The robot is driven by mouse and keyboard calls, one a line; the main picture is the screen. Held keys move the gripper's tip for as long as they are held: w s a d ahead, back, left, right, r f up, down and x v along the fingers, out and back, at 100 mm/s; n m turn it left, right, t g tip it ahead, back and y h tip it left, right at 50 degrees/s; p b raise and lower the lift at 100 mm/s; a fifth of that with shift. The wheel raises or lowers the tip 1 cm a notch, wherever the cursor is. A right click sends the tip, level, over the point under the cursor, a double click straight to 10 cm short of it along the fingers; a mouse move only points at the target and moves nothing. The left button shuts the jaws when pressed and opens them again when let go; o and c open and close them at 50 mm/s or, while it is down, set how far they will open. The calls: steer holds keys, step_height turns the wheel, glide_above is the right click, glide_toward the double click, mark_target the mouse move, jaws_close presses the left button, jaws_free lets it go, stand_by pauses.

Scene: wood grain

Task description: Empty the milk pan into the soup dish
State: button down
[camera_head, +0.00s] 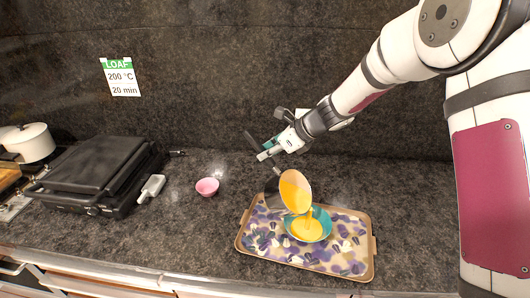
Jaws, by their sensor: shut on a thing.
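The milk pan (286,196) is tilted over the soup dish, its opening facing right and toward me, with orange-yellow liquid inside. A stream of the liquid runs from its rim down into the teal soup dish (323,217). The dish holds a pool of the same liquid and stands on a patterned tray. My gripper (268,150) is above and behind the pan, shut on the pan; its handle is mostly hidden by the fingers.
The tray (275,259) lies near the counter's front edge. A small pink bowl (207,187) stands left of it. Farther left are a black contact grill (98,174), a white-handled item (151,187) and a white pot (30,143). The counter right of the tray is clear.

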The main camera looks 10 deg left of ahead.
steer(key=shift+s+d+r, duration=0.15)
steer(key=shift+d+r, duration=0.25)
steer(key=shift+d+t+y, duration=0.1)
steer(key=shift+t+y, duration=0.2)
steer(key=shift+s+d+r+y, duration=0.2)
steer(key=shift+s+d+y, duration=0.1)
steer(key=shift+d, duration=0.15)
steer(key=shift+s+d+r+y, duration=0.15)
steer(key=shift+d+y, duration=0.15)
steer(key=shift+d, duration=0.15)
steer(key=shift+s+d+r+t, duration=0.15)
steer(key=shift+d+t, duration=0.15)
steer(key=shift+d, duration=0.15)
steer(key=shift+s+d+r+y, duration=0.25)
steer(key=shift+d+r+y, duration=0.2)
steer(key=shift+d+y, duration=0.2)
